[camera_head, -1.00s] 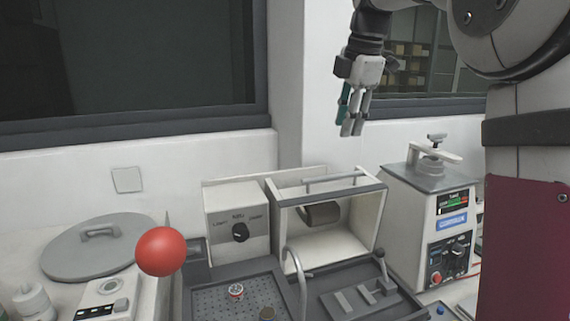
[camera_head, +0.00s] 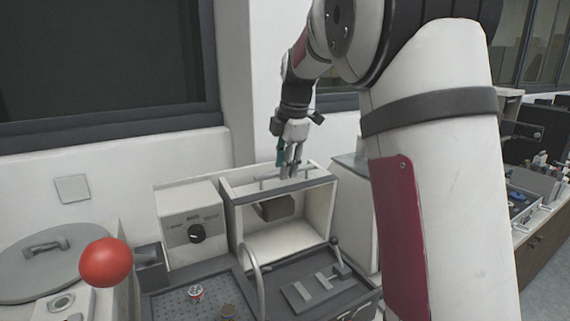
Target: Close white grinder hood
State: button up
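The white grinder hood (camera_head: 238,187) is a box-like cover with a grey front edge, raised at the back of the grinder. Its front is open, and a dark block (camera_head: 275,208) shows inside. A thin bar handle (camera_head: 268,181) runs along its top. My gripper (camera_head: 290,175) points down at this handle, with its fingertips overlapping the bar in the picture. I cannot tell whether they touch it or how far apart the fingers are. My arm covers the area to the right of the hood.
A white control box with a dark knob (camera_head: 196,233) stands left of the hood. A curved grey pipe (camera_head: 258,275) rises in front. A red ball (camera_head: 105,262) is at the left, near a round grey lid (camera_head: 35,268). The wall is close behind.

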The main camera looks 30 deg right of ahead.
jog(key=shift+f, duration=0.2)
grip_shut()
